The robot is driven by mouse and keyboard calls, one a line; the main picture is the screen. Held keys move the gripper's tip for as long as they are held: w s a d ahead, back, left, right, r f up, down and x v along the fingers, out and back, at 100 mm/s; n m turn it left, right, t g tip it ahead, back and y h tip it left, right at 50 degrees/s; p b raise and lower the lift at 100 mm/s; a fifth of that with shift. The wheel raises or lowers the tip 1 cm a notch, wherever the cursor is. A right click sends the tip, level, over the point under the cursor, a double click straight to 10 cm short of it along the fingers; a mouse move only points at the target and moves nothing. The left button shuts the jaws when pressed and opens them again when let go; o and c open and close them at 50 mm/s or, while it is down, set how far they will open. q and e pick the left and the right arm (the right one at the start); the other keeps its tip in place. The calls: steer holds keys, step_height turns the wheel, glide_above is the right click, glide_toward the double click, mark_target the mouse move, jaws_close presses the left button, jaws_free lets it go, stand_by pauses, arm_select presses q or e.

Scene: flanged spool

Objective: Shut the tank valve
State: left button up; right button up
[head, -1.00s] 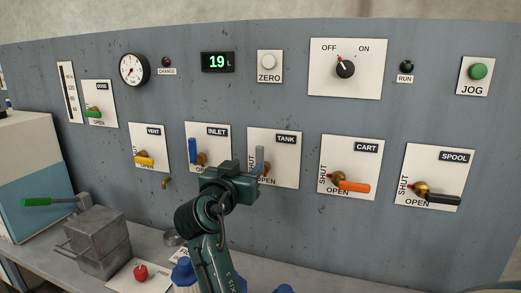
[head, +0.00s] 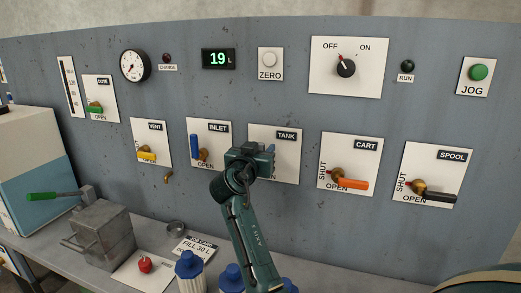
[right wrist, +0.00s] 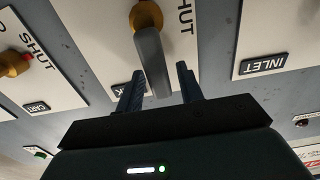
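The tank valve is on the white TANK panel (head: 288,168) in the head view, its handle mostly hidden behind my right gripper (head: 258,153). In the right wrist view its grey lever (right wrist: 152,62) hangs from a brass hub (right wrist: 146,16), beside the word SHUT, and points toward the panel's name label. My right gripper (right wrist: 160,88) is open, with one finger on each side of the lever. A gap shows between the lever and the right-hand finger; contact with the other finger is unclear. My left gripper is not in view.
The INLET valve with its blue lever (head: 194,147) is close on the left. The CART valve's orange lever (head: 352,184) is on the right. Blue-capped bottles (head: 189,265), a metal box (head: 103,232) and a red knob (head: 145,264) stand on the bench below.

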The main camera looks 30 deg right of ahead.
jaws_close()
stand_by(0.3)
